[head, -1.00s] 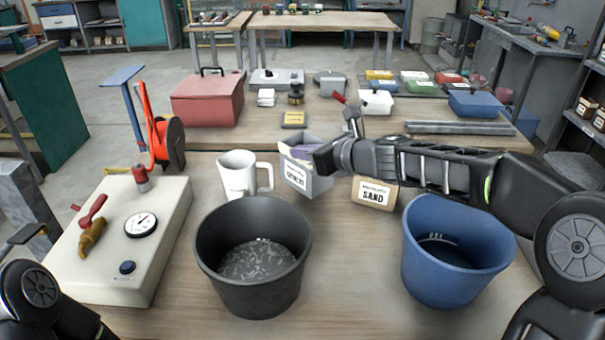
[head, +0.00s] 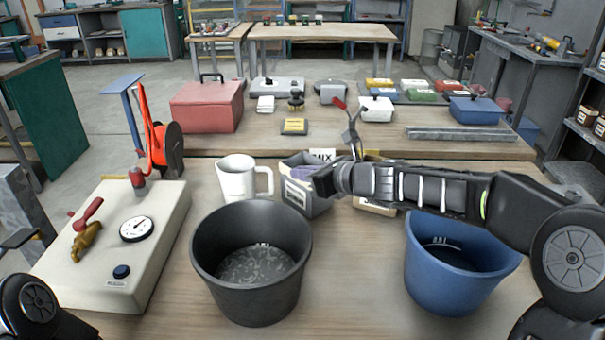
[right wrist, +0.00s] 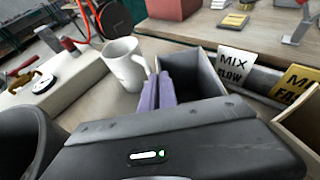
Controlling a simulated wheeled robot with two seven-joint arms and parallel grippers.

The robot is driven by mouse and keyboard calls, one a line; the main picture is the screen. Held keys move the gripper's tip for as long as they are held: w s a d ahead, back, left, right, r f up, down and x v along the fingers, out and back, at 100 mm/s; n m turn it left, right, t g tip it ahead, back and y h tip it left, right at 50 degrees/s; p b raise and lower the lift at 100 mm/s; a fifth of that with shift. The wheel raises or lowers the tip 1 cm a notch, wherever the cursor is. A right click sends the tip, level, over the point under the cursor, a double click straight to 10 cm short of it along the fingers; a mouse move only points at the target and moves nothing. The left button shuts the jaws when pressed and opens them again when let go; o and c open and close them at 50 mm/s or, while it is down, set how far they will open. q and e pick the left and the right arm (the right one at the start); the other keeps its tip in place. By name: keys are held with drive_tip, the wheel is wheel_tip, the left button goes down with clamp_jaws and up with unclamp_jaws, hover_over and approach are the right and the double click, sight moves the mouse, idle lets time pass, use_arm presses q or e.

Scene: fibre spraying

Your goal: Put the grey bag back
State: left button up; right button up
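The grey bag (head: 308,199) is an open-topped grey container with a white label, between the white jug and the sand box. My right gripper (right wrist: 160,92), with purple fingers, is closed at the bag's rim, one finger seemingly on each side of its wall. The bag (right wrist: 205,75) looks dark inside in the right wrist view. In the head view my right wrist hides part of the bag, and I cannot tell whether its base touches the table. My left gripper is not in view; only a left arm link shows.
A black bucket (head: 252,300) stands in front of the bag and a blue bucket (head: 455,285) at right. The white jug (head: 237,180) is close on the left. My arm mostly covers the sand box (head: 374,208). White (right wrist: 233,66) and yellow (right wrist: 297,86) mix cards stand behind.

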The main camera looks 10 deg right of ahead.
drive_tip(key=o, duration=0.5)
drive_tip(key=shift+s+r+p, duration=0.1)
drive_tip(key=shift+r+p, duration=0.2)
drive_tip(key=p+v, duration=0.1)
drive_tip(key=v, duration=1)
drive_tip(key=shift+s+d, duration=0.15)
drive_tip(key=shift+s, duration=0.25)
